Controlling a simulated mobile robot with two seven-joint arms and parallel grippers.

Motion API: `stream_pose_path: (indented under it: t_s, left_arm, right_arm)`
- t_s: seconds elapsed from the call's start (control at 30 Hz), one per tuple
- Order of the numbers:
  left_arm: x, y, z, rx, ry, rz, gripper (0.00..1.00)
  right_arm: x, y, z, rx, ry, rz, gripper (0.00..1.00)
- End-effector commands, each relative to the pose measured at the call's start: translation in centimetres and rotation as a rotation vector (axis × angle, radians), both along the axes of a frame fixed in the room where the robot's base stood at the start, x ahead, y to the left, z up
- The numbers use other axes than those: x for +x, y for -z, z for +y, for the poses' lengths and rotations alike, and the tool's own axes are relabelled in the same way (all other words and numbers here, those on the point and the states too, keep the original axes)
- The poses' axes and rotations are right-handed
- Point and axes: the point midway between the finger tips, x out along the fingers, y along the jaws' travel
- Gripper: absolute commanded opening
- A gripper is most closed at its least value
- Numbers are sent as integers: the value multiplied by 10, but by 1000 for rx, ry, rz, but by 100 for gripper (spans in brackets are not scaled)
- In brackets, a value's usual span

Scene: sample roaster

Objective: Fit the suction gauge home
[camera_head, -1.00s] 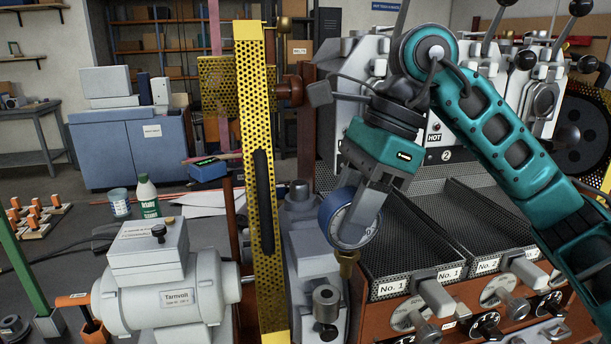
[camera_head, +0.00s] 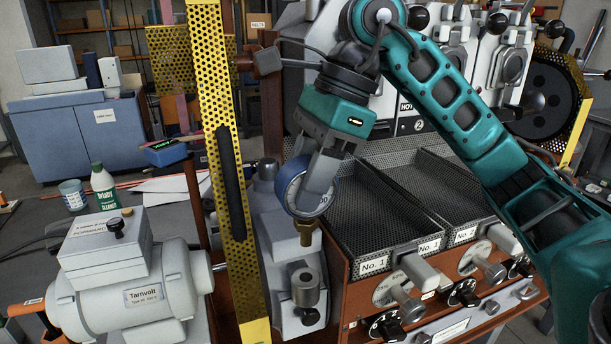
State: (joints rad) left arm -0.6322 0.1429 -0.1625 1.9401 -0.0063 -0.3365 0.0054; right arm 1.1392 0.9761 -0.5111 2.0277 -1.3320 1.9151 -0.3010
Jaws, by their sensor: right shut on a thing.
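The suction gauge (camera_head: 291,183) is a round blue-rimmed dial with a brass threaded stem (camera_head: 306,231) pointing down. My left gripper is not in view.
A yellow perforated guard (camera_head: 226,170) stands upright just left of the gauge. Mesh trays (camera_head: 385,215) marked No. 1 and No. 2 lie to the right, above levers and knobs. A grey Tarnvolt motor (camera_head: 135,290) sits at the lower left.

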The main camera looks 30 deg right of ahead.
Motion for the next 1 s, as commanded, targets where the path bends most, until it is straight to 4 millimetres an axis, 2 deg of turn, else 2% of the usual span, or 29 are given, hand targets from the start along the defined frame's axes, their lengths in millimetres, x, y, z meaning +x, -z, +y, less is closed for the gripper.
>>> stream_pose_path:
  t_s: [0.2,0.43,1.0]
  left_arm:
    - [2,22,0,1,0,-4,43]
    - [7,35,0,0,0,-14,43]
    - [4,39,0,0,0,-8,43]
  right_arm:
    - [0,25,0,0,0,0,5]
    - [0,44,0,-1,0,0,5]
    - [0,47,0,0,0,0,5]
